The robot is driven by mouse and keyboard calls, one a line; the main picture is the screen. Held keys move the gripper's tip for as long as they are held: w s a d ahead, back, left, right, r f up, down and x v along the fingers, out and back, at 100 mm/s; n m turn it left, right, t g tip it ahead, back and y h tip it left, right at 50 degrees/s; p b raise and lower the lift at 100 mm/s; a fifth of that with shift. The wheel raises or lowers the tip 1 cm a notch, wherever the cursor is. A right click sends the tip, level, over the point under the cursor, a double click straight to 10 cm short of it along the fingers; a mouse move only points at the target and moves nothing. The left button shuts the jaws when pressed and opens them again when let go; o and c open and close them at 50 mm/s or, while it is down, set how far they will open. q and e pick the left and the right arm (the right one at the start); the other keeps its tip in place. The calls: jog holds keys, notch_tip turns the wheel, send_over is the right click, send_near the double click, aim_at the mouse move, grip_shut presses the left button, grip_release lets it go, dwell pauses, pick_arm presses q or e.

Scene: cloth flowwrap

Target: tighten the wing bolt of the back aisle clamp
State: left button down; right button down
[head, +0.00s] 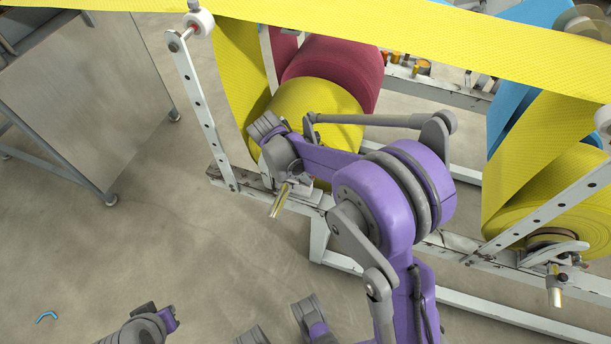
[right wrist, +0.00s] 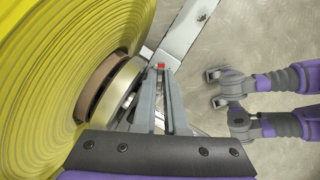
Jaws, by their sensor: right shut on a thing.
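My right gripper (right wrist: 160,70) reaches to the hub of the nearer-left yellow roll (head: 312,115), at the end of the frame's white rail. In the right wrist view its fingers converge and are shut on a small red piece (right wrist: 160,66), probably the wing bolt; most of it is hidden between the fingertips. The clamp here is largely hidden by the gripper, but a brass-coloured rod (head: 280,201) shows below the wrist in the head view. A second clamp (head: 555,254) with a brass-coloured rod sits by the right yellow roll.
The white frame rail (head: 460,243) runs between the two rolls, with a slanted perforated post (head: 207,115) at left. Yellow sheet (head: 400,38) spans overhead. A grey metal cabinet (head: 90,100) stands at left. The floor between is open, with a small blue piece (head: 46,316).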

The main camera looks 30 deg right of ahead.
jog(key=m+g+y, duration=0.1)
jog(key=m, duration=0.3)
jog(key=shift+w+d+b, duration=0.1)
jog(key=shift+d+b, duration=0.05)
jog(key=shift+b, duration=0.15)
jog(key=shift+m+g+y, duration=0.5)
jog(key=shift+m, duration=1.3)
jog(key=c, duration=1.2)
grip_release()
jog(key=shift+c, duration=0.2)
jog(key=shift+w+r, duration=0.1)
jog(key=shift+r, duration=0.05)
jog(key=p+v, duration=0.1)
jog(key=v, duration=0.9)
jog(key=shift+w+r, duration=0.2)
jog(key=shift+r, duration=0.05)
